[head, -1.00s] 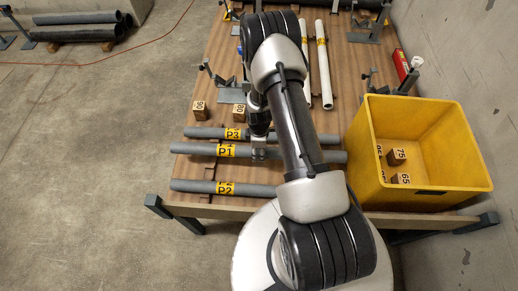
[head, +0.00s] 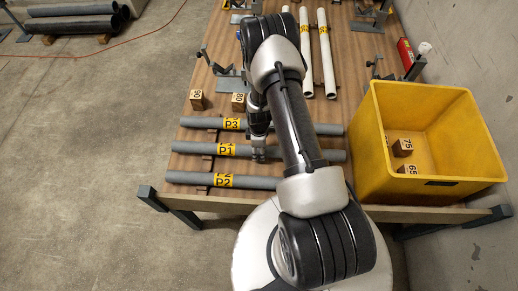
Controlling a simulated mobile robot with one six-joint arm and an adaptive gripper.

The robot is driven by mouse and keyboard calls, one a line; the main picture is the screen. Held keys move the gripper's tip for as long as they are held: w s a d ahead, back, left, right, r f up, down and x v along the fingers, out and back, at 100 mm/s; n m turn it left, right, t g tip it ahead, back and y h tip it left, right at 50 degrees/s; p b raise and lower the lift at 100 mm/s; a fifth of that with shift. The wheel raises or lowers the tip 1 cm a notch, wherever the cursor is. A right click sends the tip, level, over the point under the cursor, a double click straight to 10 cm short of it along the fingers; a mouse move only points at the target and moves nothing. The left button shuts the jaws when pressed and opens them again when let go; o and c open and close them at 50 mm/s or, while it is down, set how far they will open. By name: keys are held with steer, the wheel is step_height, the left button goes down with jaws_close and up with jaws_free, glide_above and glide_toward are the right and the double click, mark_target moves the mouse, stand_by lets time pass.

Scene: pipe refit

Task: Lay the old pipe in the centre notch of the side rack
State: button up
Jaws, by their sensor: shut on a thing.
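A grey pipe labelled P1 (head: 190,147) lies level between two other grey pipes, P3 (head: 200,122) behind it and P2 (head: 190,177) in front. My gripper (head: 259,154) is shut on pipe P1, right of its yellow label. The side rack (head: 208,161) shows only as small brown pieces under and between the pipes. P1 is over the middle of the rack. Its contact with the centre notch is too small to tell. My arm covers part of P1 and P3 on the right.
A yellow crate (head: 412,184) holding numbered wooden blocks stands right of the pipes. Two wooden blocks (head: 197,99) sit behind P3 on the wooden table (head: 225,60). White pipes (head: 326,65) and clamp stands lie further back. A concrete wall closes the right side.

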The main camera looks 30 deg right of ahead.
steer(key=shift+f+b, duration=0.25)
steer(key=shift+b, duration=0.1)
stand_by(0.7)
steer(key=o, duration=1.4)
steer(key=shift+r, duration=0.1)
step_height(320, 180, up, 12)
stand_by(0.5)
